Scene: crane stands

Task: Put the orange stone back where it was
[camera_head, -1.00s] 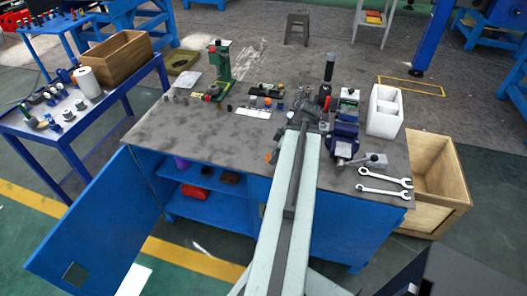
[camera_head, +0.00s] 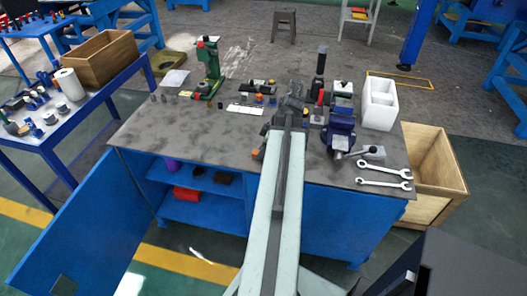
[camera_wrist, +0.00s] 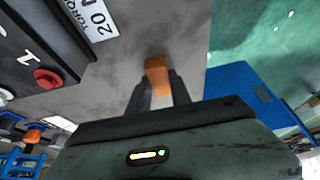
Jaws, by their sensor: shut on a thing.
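My gripper (camera_wrist: 159,84) is shut on the orange stone (camera_wrist: 157,70), a small block held between its two dark fingertips in the wrist view. The grey bench top shows behind the stone there; whether the two touch I cannot tell. In the head view a small orange piece (camera_head: 255,154), which looks like the same stone, shows left of my arm near the bench's front edge. My fingers are too small there to make out. Another orange piece (camera_head: 260,98) lies farther back by a white card (camera_head: 244,110).
The bench top (camera_head: 180,128) is clear at the front left. A blue vise (camera_head: 340,130), two wrenches (camera_head: 385,184) and a white bin (camera_head: 379,112) stand right of my arm. In the wrist view a dark box with a red knob (camera_wrist: 47,79) is close on the left.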

